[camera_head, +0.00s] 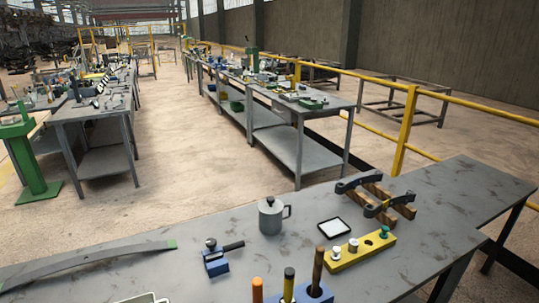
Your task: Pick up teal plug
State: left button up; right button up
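The teal plug (384,232) is small and stands upright in the right end of a yellow block (345,263) on the near grey workbench. Two whitish plugs, a left one (335,253) and a right one (353,244), stand in the same block. A dark spot, seemingly an empty hole, lies between the right whitish plug and the teal plug. Neither of my grippers shows in the head view, and nothing is touching the teal plug.
Dark curved parts on wooden blocks (374,197) lie behind the yellow block. A white-and-black square (333,227) and grey lidded mug (271,216) stand left of it. Upright handles in a blue holder (313,293) rise in front. The bench's right end (470,190) is clear.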

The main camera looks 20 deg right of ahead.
aim_at(383, 235)
jog(key=z, duration=1.55)
jog(key=i+l, duration=0.15)
jog(key=i, duration=0.3)
jog(key=u, duration=0.05)
